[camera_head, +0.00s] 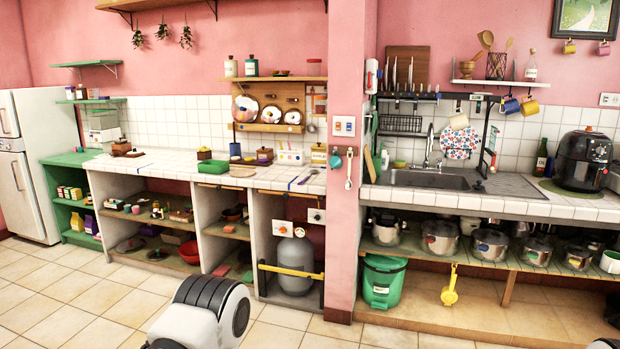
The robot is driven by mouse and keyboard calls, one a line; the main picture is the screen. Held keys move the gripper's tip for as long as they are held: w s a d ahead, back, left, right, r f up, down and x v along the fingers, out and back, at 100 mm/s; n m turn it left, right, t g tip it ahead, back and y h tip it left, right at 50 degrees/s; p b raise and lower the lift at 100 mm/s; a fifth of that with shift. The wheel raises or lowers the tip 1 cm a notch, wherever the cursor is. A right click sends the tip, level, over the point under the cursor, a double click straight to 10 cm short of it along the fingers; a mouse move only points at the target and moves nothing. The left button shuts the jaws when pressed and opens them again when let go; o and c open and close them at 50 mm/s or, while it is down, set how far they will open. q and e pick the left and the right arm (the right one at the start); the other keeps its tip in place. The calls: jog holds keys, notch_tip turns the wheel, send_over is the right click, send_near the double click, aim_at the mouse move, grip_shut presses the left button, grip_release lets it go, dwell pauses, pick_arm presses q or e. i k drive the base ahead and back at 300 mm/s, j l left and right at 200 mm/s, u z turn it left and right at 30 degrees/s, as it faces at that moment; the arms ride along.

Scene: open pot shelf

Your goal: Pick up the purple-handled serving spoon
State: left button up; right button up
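Another pale spoon (348,170) hangs upright on the pillar. A part of my own arm shows at the bottom, left of the middle. Neither gripper is in view, so whether they are open or shut is hidden.
The tiled counter (160,162) carries a green tray (213,167) and small boxes. A grey gas cylinder (294,265) stands below. Right of the pillar are a sink (425,179), a black air fryer (583,160), a shelf of pots and a green bin (383,280). The tiled floor at left is clear.

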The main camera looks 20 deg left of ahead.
aim_at(313, 172)
jog(key=i+j+u, duration=0.15)
jog(key=i+j, duration=0.15)
jog(key=i, duration=0.6)
jog(key=i+j+u, duration=0.15)
jog(key=i, duration=0.8)
jog(key=i+j+u, duration=0.15)
jog(key=i, duration=0.8)
